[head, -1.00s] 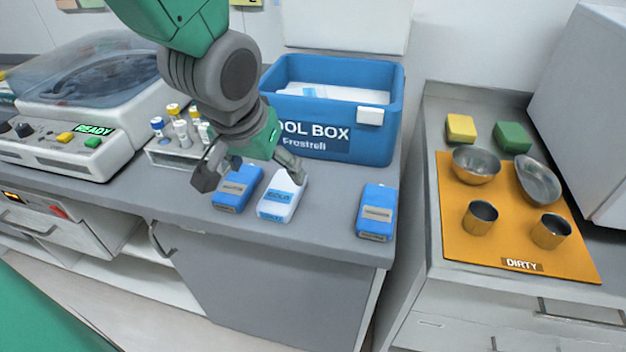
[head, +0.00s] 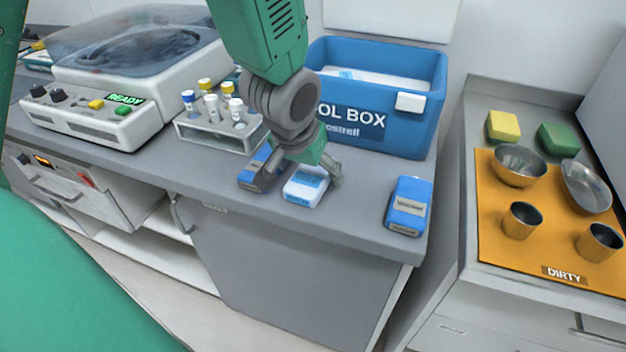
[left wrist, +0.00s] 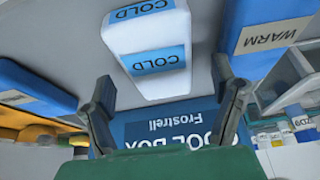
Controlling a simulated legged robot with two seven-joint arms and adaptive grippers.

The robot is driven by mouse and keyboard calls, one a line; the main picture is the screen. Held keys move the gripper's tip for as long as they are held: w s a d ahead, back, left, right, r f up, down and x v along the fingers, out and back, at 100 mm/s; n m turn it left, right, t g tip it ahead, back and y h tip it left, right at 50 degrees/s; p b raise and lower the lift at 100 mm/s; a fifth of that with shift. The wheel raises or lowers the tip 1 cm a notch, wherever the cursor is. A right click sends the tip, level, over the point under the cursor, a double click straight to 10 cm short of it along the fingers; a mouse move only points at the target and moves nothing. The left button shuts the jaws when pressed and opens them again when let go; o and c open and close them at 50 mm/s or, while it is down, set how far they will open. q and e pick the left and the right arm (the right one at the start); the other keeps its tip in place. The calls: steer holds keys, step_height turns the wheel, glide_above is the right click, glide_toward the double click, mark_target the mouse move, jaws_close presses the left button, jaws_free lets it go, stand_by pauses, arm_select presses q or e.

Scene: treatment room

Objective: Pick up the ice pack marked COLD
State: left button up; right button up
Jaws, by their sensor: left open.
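The ice pack marked COLD (head: 306,188) is white with blue label bands. It lies on the grey counter, and in the left wrist view the pack (left wrist: 152,55) shows the word COLD twice. My left gripper (head: 299,177) is open above it, with a finger to either side in the head view. In the left wrist view the left gripper (left wrist: 163,95) has nothing between its fingertips, and the pack lies ahead of them. I cannot tell whether a finger touches it. My right gripper is not in view.
A blue pack marked WARM (left wrist: 270,38) lies close on the left, partly hidden by a finger in the head view. Another blue pack (head: 410,200) lies farther right. The blue cool box (head: 385,130) stands behind, the tube rack (head: 215,135) behind left. Clear counter separates the COLD and right packs.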

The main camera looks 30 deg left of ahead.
arm_select(q)
steer(key=shift+a+x, duration=0.25)
steer(key=shift+x, duration=1)
steer(key=shift+s+d+r, duration=0.1)
steer(key=shift+d+r, duration=0.1)
steer(key=shift+d, duration=0.1)
steer(key=shift+c, duration=0.4)
steer(key=shift+d, duration=0.2)
steer(key=c, duration=1.3)
steer(key=shift+c, duration=0.2)
steer(key=shift+a, duration=0.2)
